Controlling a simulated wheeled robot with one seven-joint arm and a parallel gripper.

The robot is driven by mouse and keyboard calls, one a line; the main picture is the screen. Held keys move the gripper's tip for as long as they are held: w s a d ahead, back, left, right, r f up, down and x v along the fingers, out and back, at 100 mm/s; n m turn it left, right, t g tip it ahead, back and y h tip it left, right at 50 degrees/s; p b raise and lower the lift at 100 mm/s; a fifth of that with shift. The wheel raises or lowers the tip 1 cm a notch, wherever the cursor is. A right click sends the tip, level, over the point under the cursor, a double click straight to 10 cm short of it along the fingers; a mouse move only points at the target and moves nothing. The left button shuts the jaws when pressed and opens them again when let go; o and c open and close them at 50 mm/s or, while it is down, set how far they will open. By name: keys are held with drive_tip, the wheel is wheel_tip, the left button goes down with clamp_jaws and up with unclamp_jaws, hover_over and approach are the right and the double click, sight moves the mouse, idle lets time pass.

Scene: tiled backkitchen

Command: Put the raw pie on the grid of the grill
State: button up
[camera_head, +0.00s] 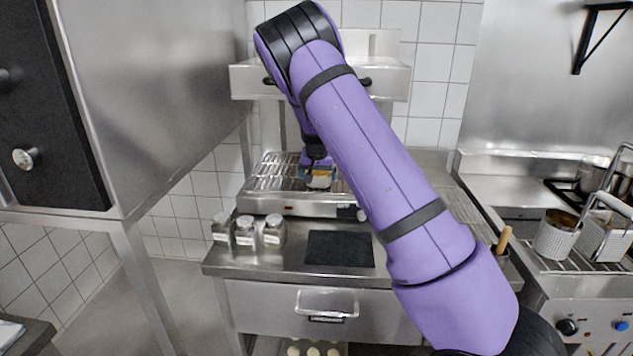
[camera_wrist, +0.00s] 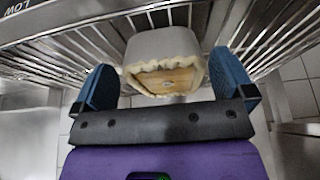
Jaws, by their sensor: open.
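The raw pie (camera_wrist: 165,62) has a pale crimped crust and a light brown filling. In the wrist view it rests against the metal bars of the grill grid (camera_wrist: 272,40). In the head view the pie (camera_head: 319,181) is small and sits on the grill grid (camera_head: 272,172), just below my gripper (camera_head: 318,172). In the wrist view my gripper (camera_wrist: 165,90) is open, with one blue finger on each side of the pie. A gap shows between the pie and the fingers. My arm hides the right part of the grill in the head view.
The grill's upper hood (camera_head: 385,82) hangs above the grid. Several glass jars (camera_head: 245,231) and a black board (camera_head: 339,249) stand on the counter in front. A steel cabinet (camera_head: 160,90) is at the left. Fryer baskets (camera_head: 556,234) are at the right.

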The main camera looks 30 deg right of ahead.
drive_tip(key=s+a+r+n+y, duration=0.2)
drive_tip(key=s+a+r, duration=0.4)
drive_tip(key=s+r, duration=0.55)
drive_tip(key=s+a+r+n+y, duration=0.1)
drive_tip(key=s+a+r+y, duration=0.1)
drive_tip(key=s+a+r, duration=0.9)
drive_tip(key=s+r+n, duration=0.1)
drive_tip(key=s+n, duration=0.1)
drive_tip(key=s, duration=1.1)
drive_tip(key=s+r+n+t+h, duration=0.1)
drive_tip(key=s, duration=1.2)
drive_tip(key=shift+s+d+r+n, duration=0.35)
drive_tip(key=shift+s+d+n, duration=0.05)
drive_tip(key=shift+d, duration=0.05)
